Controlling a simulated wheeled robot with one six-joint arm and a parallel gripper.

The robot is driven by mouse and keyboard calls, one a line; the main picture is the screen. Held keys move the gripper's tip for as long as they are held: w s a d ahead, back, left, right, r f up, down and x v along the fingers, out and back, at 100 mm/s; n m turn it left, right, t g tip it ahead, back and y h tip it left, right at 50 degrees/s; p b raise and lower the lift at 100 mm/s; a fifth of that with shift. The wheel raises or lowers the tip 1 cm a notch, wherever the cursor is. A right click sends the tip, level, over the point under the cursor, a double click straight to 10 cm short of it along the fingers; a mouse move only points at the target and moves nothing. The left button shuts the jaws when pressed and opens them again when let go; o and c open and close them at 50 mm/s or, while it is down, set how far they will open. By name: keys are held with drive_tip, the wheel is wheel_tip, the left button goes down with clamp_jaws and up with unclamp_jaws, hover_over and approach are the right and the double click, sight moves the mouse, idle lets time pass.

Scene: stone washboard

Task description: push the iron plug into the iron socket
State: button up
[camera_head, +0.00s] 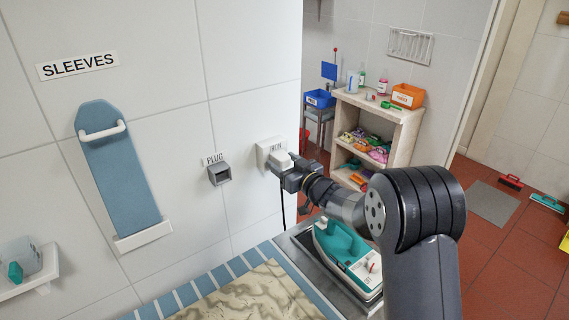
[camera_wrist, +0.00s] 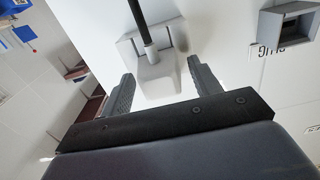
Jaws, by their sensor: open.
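The iron plug (camera_head: 281,160) is a white block at the wall socket (camera_head: 264,147), a white plate labelled IRON. In the wrist view the plug (camera_wrist: 158,74) has a black cable and sits against the socket plate (camera_wrist: 127,48); I cannot tell how deep it is seated. My gripper (camera_head: 288,172) is at the plug in the head view. In the wrist view my gripper (camera_wrist: 161,70) is open, one finger on each side of the plug, with visible gaps. The socket's face behind the plug is hidden.
A grey holder labelled PLUG (camera_head: 219,174) is on the wall left of the socket; it looks empty. A teal iron (camera_head: 342,247) stands on a metal rest below my arm. An ironing surface (camera_head: 246,296) lies in front. A blue sleeve board (camera_head: 119,172) hangs left. A shelf (camera_head: 381,118) stands behind.

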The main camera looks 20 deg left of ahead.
drive_tip(key=b+v, duration=0.2)
drive_tip(key=v, duration=0.8)
drive_tip(key=shift+s+d, duration=0.25)
drive_tip(key=shift+d, duration=0.05)
drive_tip(key=shift+w, duration=0.1)
drive_tip(key=p+x, duration=0.2)
drive_tip(key=x, duration=0.8)
drive_tip(key=shift+w+a, duration=0.1)
drive_tip(key=shift+a, duration=0.15)
drive_tip(key=shift+s+d, duration=0.2)
drive_tip(key=shift+d, duration=0.05)
drive_tip(key=shift+w+a, duration=0.1)
